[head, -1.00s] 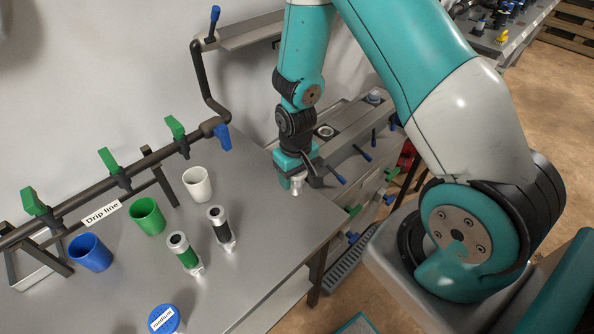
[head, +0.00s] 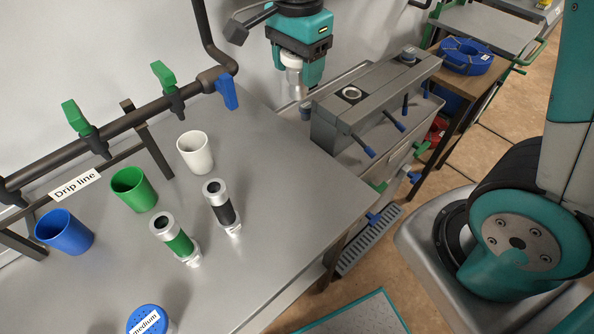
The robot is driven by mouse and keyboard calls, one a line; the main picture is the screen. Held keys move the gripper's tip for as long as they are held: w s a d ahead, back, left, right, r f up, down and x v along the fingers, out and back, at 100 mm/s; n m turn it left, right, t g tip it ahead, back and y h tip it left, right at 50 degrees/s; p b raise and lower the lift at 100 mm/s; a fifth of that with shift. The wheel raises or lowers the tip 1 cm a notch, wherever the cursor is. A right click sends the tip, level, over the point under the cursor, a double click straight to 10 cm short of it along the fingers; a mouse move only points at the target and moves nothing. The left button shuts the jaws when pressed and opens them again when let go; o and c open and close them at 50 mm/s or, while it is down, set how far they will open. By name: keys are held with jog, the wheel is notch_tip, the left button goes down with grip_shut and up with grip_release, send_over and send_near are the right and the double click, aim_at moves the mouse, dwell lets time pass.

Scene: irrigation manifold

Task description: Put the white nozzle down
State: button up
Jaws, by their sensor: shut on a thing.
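My gripper (head: 297,82) is at the top middle of the head view, near the wall and over the table's back right part. It is shut on the white nozzle (head: 292,62), a pale, narrow piece that hangs roughly upright below the teal wrist. The gripper partly hides the nozzle. I cannot tell whether the nozzle's lower end touches anything.
A grey block (head: 352,95) with round sockets and blue levers stands right of my gripper. On the table (head: 285,200) are a white cup (head: 195,153), green cup (head: 133,189), blue cup (head: 64,232), two fittings (head: 222,206) and a blue-lidded jar (head: 148,322). The table's right part is clear.

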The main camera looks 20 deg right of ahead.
jog(key=shift+s+a+f+m, duration=0.1)
jog(key=shift+s+a+m, duration=0.05)
jog(key=shift+m, duration=0.15)
notch_tip(320, 180, down, 19)
jog(key=shift+f, duration=0.15)
jog(key=shift+f, duration=0.2)
jog(key=o, duration=1)
jog(key=shift+r, duration=0.1)
jog(key=shift+r, duration=0.1)
